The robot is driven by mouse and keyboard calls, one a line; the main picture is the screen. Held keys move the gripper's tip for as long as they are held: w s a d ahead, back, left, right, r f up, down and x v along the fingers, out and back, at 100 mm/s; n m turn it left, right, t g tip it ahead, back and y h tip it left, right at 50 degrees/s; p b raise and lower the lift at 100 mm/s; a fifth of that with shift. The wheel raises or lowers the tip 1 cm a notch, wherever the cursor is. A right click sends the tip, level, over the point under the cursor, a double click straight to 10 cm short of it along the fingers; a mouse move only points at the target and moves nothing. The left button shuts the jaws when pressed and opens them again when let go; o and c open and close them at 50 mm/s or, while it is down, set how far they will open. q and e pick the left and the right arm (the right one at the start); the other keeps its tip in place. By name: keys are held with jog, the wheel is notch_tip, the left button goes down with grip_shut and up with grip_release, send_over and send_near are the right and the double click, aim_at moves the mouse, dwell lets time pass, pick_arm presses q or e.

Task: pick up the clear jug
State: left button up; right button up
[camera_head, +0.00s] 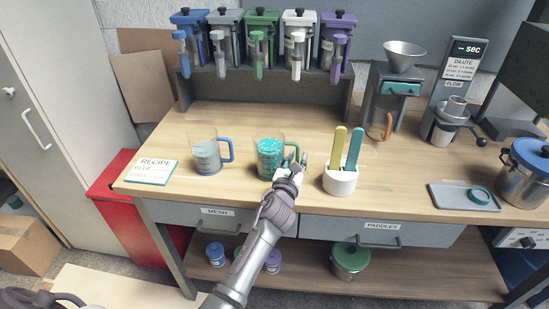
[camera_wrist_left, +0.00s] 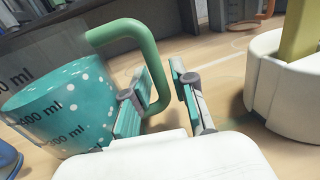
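A clear jug with a green handle (camera_head: 269,157) stands on the workbench, filled with teal, white-speckled contents. It also shows in the left wrist view (camera_wrist_left: 62,112), with its green handle (camera_wrist_left: 155,70) at the fingers. A second clear jug with a blue handle (camera_head: 206,155) and greyish contents stands to its left. My left gripper (camera_head: 297,170) is at the right side of the green-handled jug. In the left wrist view its fingers (camera_wrist_left: 165,103) are apart, with the handle's upright part between or just beyond them; I cannot tell if they touch it. My right gripper is not in view.
A white holder (camera_head: 340,181) with a yellow and a teal paddle stands close right of my left gripper. A recipe card (camera_head: 152,171) lies at the left. A grey tray (camera_head: 463,197) lies at the right. Dispensers (camera_head: 260,45) line the back. The bench behind the jugs is clear.

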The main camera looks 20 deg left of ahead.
pick_arm(q)
grip_shut()
jog(key=shift+s, duration=0.1)
jog(key=shift+r, duration=0.2)
notch_tip(320, 180, up, 10)
jog(key=shift+f+p, duration=0.1)
jog(key=shift+p, duration=1.05)
